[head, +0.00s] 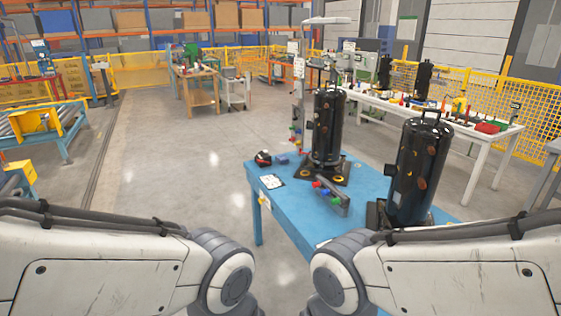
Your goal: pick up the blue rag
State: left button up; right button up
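A small blue item (283,160) lies near the far left edge of the blue table (288,200). It may be the blue rag, but it is too small to tell for sure. It lies just right of a red and black object (263,158). Only the upper links of my two arms show at the bottom of the head view. Neither of my grippers is in view, so their state and distance from the blue item do not show.
Two black compressors (327,130) (412,170) stand on the blue table. A grey bar with coloured parts (331,197) and a white sheet (272,182) lie there too. A white table (462,131) with tools stands behind right. The floor left of the blue table is clear.

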aim_at(282, 159)
jog(key=z, duration=0.05)
jog(key=k, duration=0.25)
jog(key=u, duration=1.05)
jog(key=i, duration=2.1)
jog(key=u, duration=0.2)
jog(key=i, duration=1.65)
jog(key=z, duration=0.95)
jog(key=i, duration=0.95)
jog(key=z, duration=1.6)
jog(key=i, duration=0.65)
jog(key=z, duration=0.4)
